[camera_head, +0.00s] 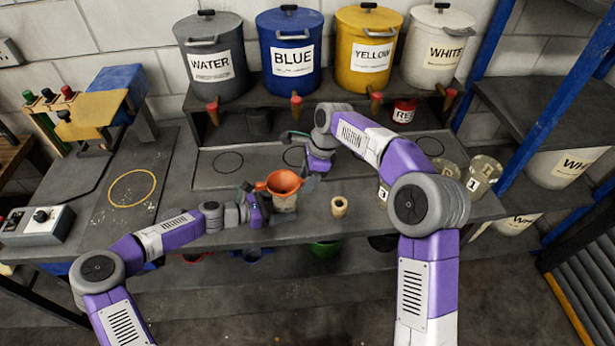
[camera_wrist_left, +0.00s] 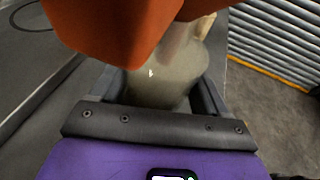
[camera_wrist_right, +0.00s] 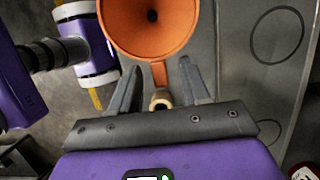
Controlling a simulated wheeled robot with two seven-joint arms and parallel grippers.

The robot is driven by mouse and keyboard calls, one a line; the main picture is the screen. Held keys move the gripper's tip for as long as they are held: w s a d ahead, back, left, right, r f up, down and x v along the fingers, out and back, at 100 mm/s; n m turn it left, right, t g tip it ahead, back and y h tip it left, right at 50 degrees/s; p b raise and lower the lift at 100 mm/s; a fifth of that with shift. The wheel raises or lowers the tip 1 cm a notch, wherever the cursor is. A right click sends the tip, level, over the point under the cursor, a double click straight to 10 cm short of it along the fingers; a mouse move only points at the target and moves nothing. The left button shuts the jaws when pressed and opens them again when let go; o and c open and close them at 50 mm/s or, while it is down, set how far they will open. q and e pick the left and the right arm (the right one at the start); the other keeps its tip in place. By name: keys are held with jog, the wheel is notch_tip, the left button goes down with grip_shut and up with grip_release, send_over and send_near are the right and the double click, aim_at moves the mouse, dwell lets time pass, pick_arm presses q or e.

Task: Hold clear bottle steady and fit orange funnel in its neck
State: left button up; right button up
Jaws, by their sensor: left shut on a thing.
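The orange funnel (camera_head: 284,183) sits upright on top of the clear bottle (camera_head: 285,203), wide mouth up. Its spout is hidden, so I cannot tell how deep it is in the neck. My left gripper (camera_head: 268,208) is shut on the bottle's body, which stands on the bench; the left wrist view shows the bottle (camera_wrist_left: 170,80) between the fingers with the funnel (camera_wrist_left: 115,25) above. My right gripper (camera_head: 297,163) is open just right of the funnel. In the right wrist view the funnel's tab (camera_wrist_right: 158,74) shows between its fingers, with gaps either side.
A red tin (camera_head: 404,110) and labelled buckets (camera_head: 290,52) are behind. The grey mat (camera_head: 220,178) behind is largely clear.

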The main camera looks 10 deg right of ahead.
jog(key=shift+o, duration=0.3)
jog(key=shift+r, duration=0.1)
jog(key=v, duration=0.7)
jog(key=shift+r, duration=0.4)
jog(key=shift+d, duration=0.15)
dwell(0.7)
pick_arm(q)
jog(key=o, duration=0.8)
